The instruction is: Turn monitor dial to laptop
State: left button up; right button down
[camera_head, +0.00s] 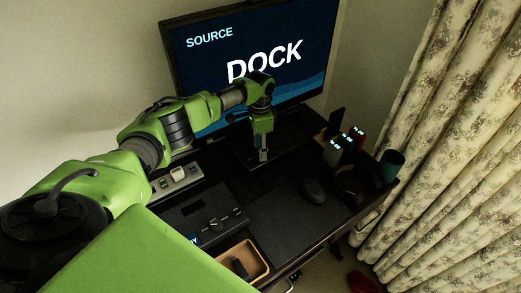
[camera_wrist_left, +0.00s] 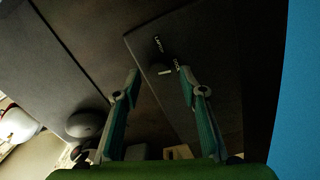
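The monitor (camera_head: 205,62) shows "SOURCE" and "DOCK" on a dark blue screen. In the left wrist view, the small dark dial (camera_wrist_left: 158,70) sits on a dark panel (camera_wrist_left: 205,45). It has a pale mark, with a "LAPTOP" label above it and what reads as "DOCK" to its right. My left gripper (camera_head: 263,156) points down in front of the monitor, over its base. In the wrist view its two fingers (camera_wrist_left: 160,76) are apart, with the dial between and beyond the tips. Contact cannot be told. In the head view I cannot make out the dial. My right gripper is not in view.
A black control box with knobs (camera_head: 212,222), a power strip (camera_head: 176,183) and a tan tray (camera_head: 262,268) are on the desk's near left. A mouse (camera_head: 312,190), lit devices (camera_head: 335,146) and a teal cup (camera_head: 391,162) stand right. Floral curtains (camera_head: 450,150) border the right.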

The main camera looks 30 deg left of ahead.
pick_arm(q)
jog(key=shift+f, duration=0.85)
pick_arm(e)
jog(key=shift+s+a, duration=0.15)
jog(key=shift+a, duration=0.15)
pick_arm(q)
grip_shut()
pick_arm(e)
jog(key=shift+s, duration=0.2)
